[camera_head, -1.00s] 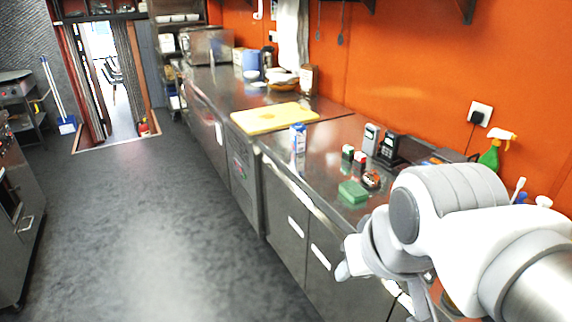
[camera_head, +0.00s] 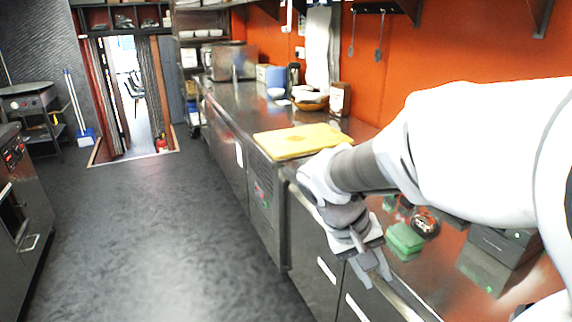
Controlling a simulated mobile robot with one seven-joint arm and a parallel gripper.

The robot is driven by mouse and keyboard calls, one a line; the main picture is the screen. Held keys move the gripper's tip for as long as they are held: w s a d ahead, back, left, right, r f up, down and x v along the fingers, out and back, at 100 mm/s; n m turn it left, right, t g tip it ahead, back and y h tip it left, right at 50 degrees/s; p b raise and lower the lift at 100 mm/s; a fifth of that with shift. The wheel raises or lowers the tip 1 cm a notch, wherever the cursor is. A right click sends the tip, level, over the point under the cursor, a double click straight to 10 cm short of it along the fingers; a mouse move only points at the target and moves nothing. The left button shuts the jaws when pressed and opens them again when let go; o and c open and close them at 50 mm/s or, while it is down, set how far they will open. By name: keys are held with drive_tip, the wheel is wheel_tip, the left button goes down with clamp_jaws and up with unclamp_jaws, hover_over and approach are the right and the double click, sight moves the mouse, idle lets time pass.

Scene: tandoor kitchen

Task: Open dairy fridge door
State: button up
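Steel under-counter doors run below the right-hand counter. One door (camera_head: 308,246) with a white label (camera_head: 326,269) is shut, and another white label (camera_head: 356,307) shows on the front to its right. I cannot read the labels, so I cannot tell which door is the dairy fridge's. My gripper (camera_head: 374,280) points down in front of the counter's edge, near the top of these fronts and right of the first label. Whether it touches anything is unclear. Its fingers are small and partly merged in view, so their opening cannot be judged.
A yellow cutting board (camera_head: 300,141) lies on the counter (camera_head: 228,115). A green sponge (camera_head: 404,238) and dark boxes (camera_head: 500,247) are close beside my arm. The dark floor (camera_head: 150,240) left of the counter is clear. A cooking unit (camera_head: 25,220) stands at the left.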

drive_tip(key=w+a+f+n+t+h+b, duration=0.2)
drive_tip(key=w+f+t+h+b, duration=0.3)
drive_tip(key=w+f, duration=0.65)
drive_tip(key=w+a+f+n+t+h+b, duration=0.1)
drive_tip(key=w+a+f+n+h+b, duration=0.15)
drive_tip(key=w+f+h, duration=0.85)
drive_tip(key=w+d+f+y, duration=0.1)
drive_tip(key=d, duration=0.4)
drive_tip(key=w+d+f+y+b, duration=0.1)
drive_tip(key=d+y, duration=0.1)
drive_tip(key=d, duration=0.4)
drive_tip(key=w+d+f+y, duration=0.1)
drive_tip(key=d, duration=0.4)
drive_tip(key=shift+d+b, duration=0.3)
clamp_jaws()
